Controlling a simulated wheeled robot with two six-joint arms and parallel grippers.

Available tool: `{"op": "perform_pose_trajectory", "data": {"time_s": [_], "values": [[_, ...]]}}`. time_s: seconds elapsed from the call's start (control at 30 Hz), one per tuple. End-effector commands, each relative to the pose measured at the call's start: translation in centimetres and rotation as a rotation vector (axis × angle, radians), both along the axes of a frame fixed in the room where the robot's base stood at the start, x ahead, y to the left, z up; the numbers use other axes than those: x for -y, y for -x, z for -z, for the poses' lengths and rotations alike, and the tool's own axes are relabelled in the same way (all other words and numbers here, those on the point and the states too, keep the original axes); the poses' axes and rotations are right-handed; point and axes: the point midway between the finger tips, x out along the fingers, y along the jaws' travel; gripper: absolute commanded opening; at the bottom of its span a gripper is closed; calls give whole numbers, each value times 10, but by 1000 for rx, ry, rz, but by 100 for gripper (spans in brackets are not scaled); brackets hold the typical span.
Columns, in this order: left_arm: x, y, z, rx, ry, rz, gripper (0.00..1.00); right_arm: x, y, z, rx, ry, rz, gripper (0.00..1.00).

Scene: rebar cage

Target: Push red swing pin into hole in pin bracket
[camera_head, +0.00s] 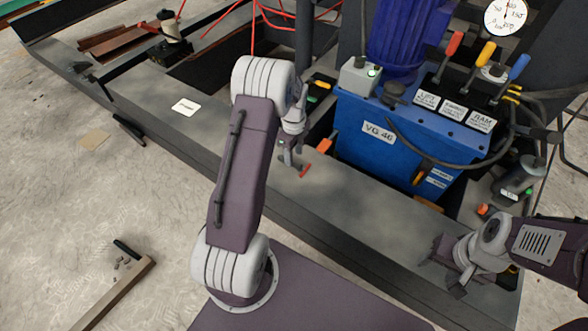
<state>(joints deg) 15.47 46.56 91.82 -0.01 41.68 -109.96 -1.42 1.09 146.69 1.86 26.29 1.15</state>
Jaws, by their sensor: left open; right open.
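A small red piece (304,171), which looks like the swing pin, is at the grey bench top just right of my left gripper's tip. My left gripper (289,156) points down close beside it and is open; I cannot tell whether they touch. The pin bracket and its hole cannot be made out; they may be hidden by the gripper and wrist. My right gripper (447,272) is open and empty over the front right of the bench, well away from the red piece.
A blue pump unit (408,138) with red, yellow and blue levers stands behind the bench (370,208). An orange piece (326,144) lies just behind the red one. A white card (186,107) lies to the left. The bench between the grippers is mostly clear.

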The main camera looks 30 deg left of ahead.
Motion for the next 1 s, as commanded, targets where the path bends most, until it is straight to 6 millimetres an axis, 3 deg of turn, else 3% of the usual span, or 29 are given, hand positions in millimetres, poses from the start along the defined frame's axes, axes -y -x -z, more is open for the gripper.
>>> {"op": "perform_pose_trajectory", "data": {"time_s": [0.13, 0.37, 0.6, 0.77, 1.0], "values": [[-1, -1, 9, 0, 0, 0, 43, 0, 0, 9, 1, 0, 0, 53], [-3, -5, 50, 0, 0, 0, 43, 0, 0, 48, 0, 0, 0, 53], [-3, -5, 49, 1, 0, 0, 43, 0, 0, 46, 0, 0, 0, 53], [-3, -5, 49, 1, 0, 0, 1, 0, 0, 46, 1, 0, 0, 53], [-3, -5, 49, 1, 0, 0, 0, 0, 0, 46, 1, 0, 0, 53]]}}
